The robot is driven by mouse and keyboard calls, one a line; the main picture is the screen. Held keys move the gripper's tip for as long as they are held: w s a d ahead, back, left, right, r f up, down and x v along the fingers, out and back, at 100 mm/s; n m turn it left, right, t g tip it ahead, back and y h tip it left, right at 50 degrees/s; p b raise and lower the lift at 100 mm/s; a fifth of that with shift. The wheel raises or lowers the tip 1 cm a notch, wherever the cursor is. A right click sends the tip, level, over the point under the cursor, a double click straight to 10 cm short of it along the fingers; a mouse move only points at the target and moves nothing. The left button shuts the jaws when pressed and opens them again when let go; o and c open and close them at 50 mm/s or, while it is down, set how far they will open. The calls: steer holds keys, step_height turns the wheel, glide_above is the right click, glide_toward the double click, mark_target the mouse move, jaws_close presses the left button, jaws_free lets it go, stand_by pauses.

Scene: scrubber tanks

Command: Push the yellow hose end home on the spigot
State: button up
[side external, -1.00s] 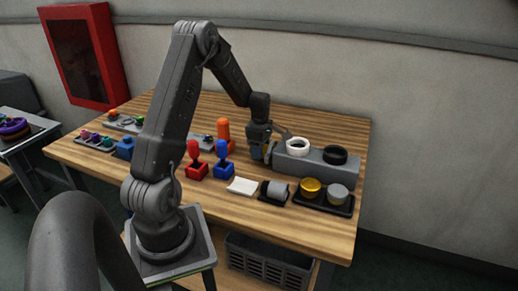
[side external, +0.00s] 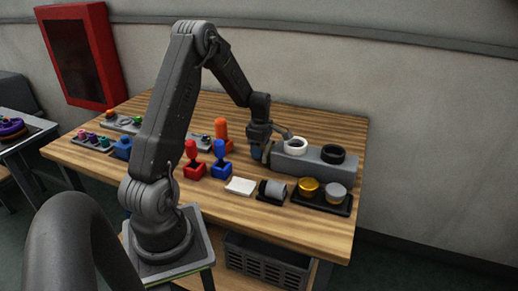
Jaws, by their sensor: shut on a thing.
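My gripper (side external: 258,150) points down beside the left end of a long grey block (side external: 303,164). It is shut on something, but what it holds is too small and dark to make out. I cannot pick out a yellow hose end or the spigot for certain. A thin grey curved piece (side external: 286,133) shows between my gripper and the white ring (side external: 298,144) on top of the block. A black ring (side external: 333,153) sits on the block's right end. I cannot tell whether my gripper touches the block.
A black tray (side external: 322,206) with a gold cap (side external: 308,186) and a grey cap (side external: 336,190) stands in front of the block.

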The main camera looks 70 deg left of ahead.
steer(key=shift+w+d, duration=0.15)
steer(key=o, duration=1.1)
steer(key=shift+o, duration=0.2)
steer(key=shift+r, duration=0.1)
step_height(320, 180, up, 13)
steer(key=d+r+m+t, duration=0.1)
steer(key=d+r+m, duration=0.6)
steer(key=d, duration=0.4)
steer(key=s+d+r+m+t, duration=0.1)
steer(key=s+d+m+t, duration=0.1)
steer(key=s+d+m, duration=0.5)
steer(key=s+d+r+m+t, duration=0.1)
steer(key=s+d+m+t, duration=0.1)
steer(key=s+d+m, duration=0.5)
steer(key=d+m, duration=0.6)
steer(key=shift+s+d+t, duration=0.2)
steer(key=shift+s+t, duration=0.1)
steer(key=shift+s, duration=0.05)
